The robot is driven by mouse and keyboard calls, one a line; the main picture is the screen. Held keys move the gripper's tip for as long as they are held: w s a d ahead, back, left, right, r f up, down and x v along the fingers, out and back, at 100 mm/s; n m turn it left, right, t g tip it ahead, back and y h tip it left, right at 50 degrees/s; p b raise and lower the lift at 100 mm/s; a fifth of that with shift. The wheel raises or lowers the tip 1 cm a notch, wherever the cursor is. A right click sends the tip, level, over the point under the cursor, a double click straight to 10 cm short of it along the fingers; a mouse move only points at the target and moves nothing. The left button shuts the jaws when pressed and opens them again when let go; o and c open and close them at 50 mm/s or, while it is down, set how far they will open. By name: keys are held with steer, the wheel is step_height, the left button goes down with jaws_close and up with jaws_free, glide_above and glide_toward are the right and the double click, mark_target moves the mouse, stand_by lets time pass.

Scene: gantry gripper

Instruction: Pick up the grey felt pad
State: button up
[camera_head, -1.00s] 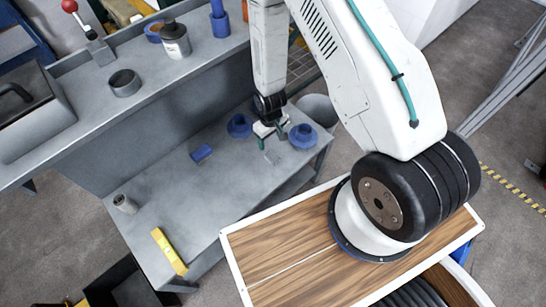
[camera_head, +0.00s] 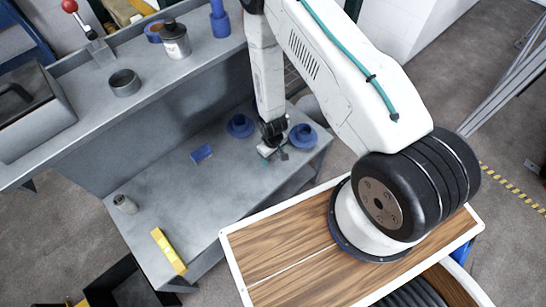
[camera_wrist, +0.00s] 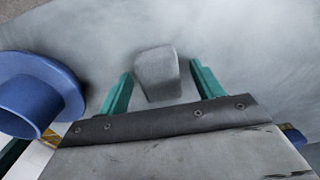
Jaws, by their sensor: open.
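The grey felt pad (camera_wrist: 157,73) shows in the wrist view as a small grey block on the grey bench top. It lies between the two teal fingers of my gripper (camera_wrist: 160,76), with a gap visible on each side. My gripper is open and holds nothing. In the head view my gripper (camera_head: 274,157) is low over the bench, between two blue flanged parts. The pad cannot be made out there; the gripper seems to hide it.
Blue flanged parts stand left (camera_head: 240,125) and right (camera_head: 302,136) of my gripper; one is close by in the wrist view (camera_wrist: 40,95). A blue block (camera_head: 202,154), a grey cylinder (camera_head: 125,204) and a yellow bar (camera_head: 168,251) lie further left. The bench middle is clear.

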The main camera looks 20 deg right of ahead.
steer(key=c, duration=1.1)
steer(key=shift+o, duration=0.2)
steer(key=shift+r, duration=0.15)
steer(key=shift+r, duration=0.65)
step_height(320, 180, up, 2)
steer(key=shift+r, duration=0.15)
steer(key=s+a+r, duration=0.1)
steer(key=s+a, duration=0.7)
steer(key=s, duration=0.5)
steer(key=shift+s+a, duration=0.25)
steer(key=shift+a, duration=0.05)
steer(key=shift+r, duration=0.1)
